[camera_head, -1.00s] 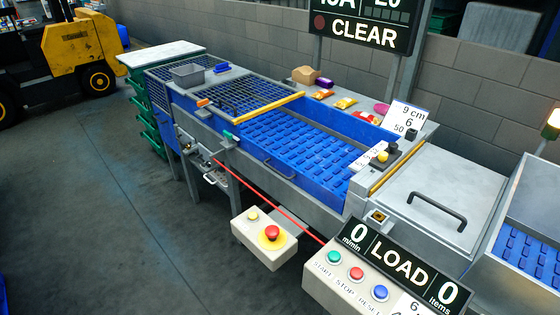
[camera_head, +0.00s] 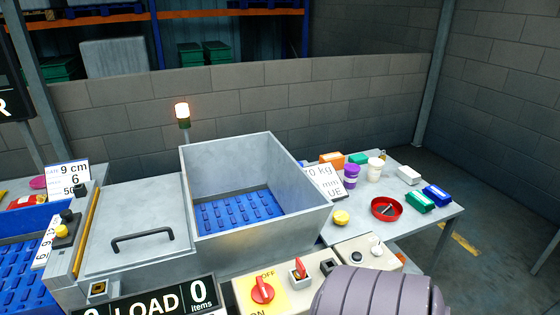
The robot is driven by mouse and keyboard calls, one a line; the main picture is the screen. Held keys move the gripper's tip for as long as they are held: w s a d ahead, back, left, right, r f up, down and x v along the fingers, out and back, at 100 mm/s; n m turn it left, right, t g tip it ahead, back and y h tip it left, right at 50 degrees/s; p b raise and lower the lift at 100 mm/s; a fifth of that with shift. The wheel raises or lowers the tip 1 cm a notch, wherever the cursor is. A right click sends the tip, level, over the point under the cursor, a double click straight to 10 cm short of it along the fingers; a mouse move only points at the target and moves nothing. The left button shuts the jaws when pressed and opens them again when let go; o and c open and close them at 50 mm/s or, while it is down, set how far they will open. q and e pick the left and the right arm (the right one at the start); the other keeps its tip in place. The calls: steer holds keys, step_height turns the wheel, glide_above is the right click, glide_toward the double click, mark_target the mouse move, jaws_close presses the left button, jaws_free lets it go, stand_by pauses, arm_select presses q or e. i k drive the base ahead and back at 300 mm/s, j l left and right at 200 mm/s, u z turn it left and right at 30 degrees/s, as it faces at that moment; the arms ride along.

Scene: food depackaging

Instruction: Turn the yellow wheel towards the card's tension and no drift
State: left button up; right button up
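A round yellow knob (camera_head: 341,217) sits beside the right wall of the grey hopper. A smaller yellow knob (camera_head: 62,231) with black parts sits on the left frame beside the blue belt. I cannot tell which of them is the wheel. Another card (camera_head: 68,178) at left reads "9 cm", "6" and "50". No tension or drift reading is legible. Neither gripper is in view.
The open hopper (camera_head: 285,165) has blue belt cleats inside. A red rotary switch (camera_head: 262,291) and a red toggle (camera_head: 299,270) sit on front panels. The LOAD display (camera_head: 150,305) is at the bottom. The right table (camera_head: 447,215) holds a red bowl (camera_head: 386,209), jars and boxes.

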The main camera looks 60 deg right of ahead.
mark_target(341, 217)
steer(key=z, duration=0.5)
steer(key=l+z, duration=0.1)
steer(key=z, duration=0.35)
steer(key=l+z, duration=0.1)
steer(key=z, duration=0.85)
steer(key=l+z, duration=0.1)
steer(key=z, duration=0.4)
